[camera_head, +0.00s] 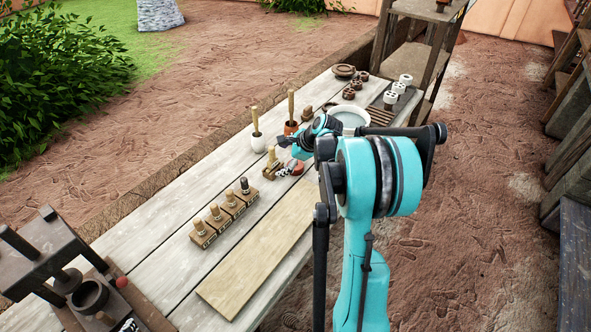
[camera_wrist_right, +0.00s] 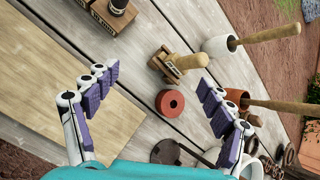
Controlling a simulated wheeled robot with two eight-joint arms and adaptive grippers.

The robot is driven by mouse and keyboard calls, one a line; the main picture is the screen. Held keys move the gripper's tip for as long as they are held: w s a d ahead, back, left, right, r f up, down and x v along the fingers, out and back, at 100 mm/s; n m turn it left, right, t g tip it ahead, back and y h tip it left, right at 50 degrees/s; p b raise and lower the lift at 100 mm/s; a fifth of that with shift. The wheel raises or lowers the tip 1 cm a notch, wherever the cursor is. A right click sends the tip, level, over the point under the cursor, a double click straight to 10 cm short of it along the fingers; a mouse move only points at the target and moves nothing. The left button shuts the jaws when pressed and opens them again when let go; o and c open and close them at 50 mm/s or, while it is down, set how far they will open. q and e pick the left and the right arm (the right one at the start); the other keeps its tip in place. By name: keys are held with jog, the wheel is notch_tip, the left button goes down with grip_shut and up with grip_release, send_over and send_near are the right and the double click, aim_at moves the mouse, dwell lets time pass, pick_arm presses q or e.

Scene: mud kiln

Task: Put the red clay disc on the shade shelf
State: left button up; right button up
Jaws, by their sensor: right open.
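In the head view the disc (camera_head: 299,168) is partly hidden by my right gripper (camera_head: 284,157). In the wrist view my right gripper (camera_wrist_right: 158,80) is open and empty, its purple-padded fingers apart on either side of the disc without touching it. A dark wooden rack with shelves (camera_head: 411,62) stands beyond the table's far end; it may be the shade shelf. My left gripper is out of view.
A small wooden tool (camera_wrist_right: 178,64) lies close to the disc. A white pot (camera_wrist_right: 217,47) and a terracotta pot (camera_wrist_right: 236,97) hold wooden handles nearby. Several stamps stand in a block row (camera_head: 223,218). A bare board (camera_head: 262,250) lies along the near edge. A press (camera_head: 45,255) is lower left.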

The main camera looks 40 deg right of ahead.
jog(key=d+f+m, duration=0.2)
jog(key=d, duration=0.1)
jog(key=d+f+m, duration=0.2)
jog(key=d+f, duration=0.1)
jog(key=d, duration=0.1)
jog(key=d+f+m+t, duration=0.1)
jog(key=d+f+m, duration=0.1)
jog(key=d+f, duration=0.1)
jog(key=shift+w+d+m, duration=0.3)
jog(key=shift+w+d, duration=0.05)
jog(key=shift+d, duration=0.15)
jog(key=shift+d+b+x, duration=0.2)
jog(key=shift+b+x, duration=0.35)
jog(key=shift+x, duration=0.7)
jog(key=b+x, duration=0.2)
jog(key=x, duration=0.3)
jog(key=shift+w+f, duration=0.2)
jog(key=shift+w, duration=0.05)
jog(key=shift+r, duration=0.1)
jog(key=c, duration=1.5)
